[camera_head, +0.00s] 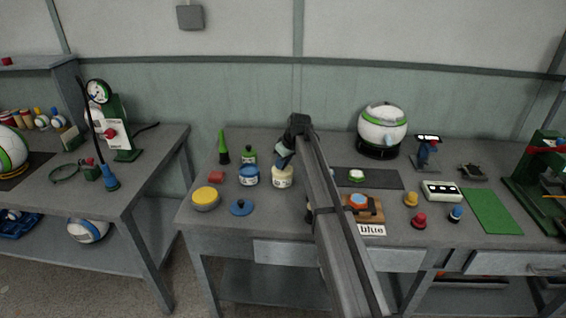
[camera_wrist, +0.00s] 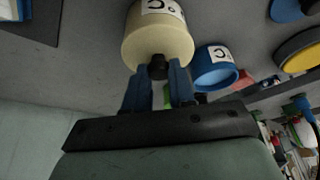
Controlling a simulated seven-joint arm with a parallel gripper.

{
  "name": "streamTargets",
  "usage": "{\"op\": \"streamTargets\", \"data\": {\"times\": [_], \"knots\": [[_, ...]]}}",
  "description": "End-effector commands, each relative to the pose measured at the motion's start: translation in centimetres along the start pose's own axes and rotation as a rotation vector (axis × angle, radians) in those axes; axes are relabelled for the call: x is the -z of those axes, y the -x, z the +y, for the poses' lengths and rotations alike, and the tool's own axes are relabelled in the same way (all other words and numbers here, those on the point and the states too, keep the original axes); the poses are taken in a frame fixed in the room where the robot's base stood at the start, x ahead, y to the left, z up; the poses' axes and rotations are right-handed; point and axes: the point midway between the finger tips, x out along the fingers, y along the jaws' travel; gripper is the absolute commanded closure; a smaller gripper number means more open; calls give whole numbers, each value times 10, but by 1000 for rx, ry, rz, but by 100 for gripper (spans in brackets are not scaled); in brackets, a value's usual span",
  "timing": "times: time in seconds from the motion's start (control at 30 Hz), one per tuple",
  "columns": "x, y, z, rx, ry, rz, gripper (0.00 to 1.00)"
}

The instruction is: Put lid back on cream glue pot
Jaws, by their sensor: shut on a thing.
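The cream glue pot (camera_head: 282,180) stands upright on the middle table, with a white label on its side. It also shows in the wrist view (camera_wrist: 150,42), its top end facing my fingers. My gripper (camera_head: 283,161) is right above the pot, pointing down. In the wrist view, the blue fingertips (camera_wrist: 166,78) are shut on the black knob (camera_wrist: 157,67) of the cream lid. The lid is at the pot's top, in line with it; no gap shows, but I cannot tell whether it is fully seated. In the head view the fingers partly hide the lid.
A blue pot (camera_head: 248,176) stands close left of the cream pot, with a green pot (camera_head: 249,156) behind it. A blue lid (camera_head: 241,207) and a yellow tin (camera_head: 206,197) lie in front to the left. A dark mat (camera_head: 384,178) lies to the right.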

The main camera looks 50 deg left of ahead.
Motion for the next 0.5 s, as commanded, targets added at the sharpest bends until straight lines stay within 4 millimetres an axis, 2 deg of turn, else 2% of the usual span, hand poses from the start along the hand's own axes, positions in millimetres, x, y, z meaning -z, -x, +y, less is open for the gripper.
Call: {"op": "streamTargets", "data": {"times": [0.13, 0.17, 0.43, 0.5], "knots": [[0, 0, 0, 0, 0, 0, 100], [0, 0, 0, 0, 0, 0, 73], [0, 0, 0, 0, 0, 0, 47], [0, 0, 0, 0, 0, 0, 46]]}}
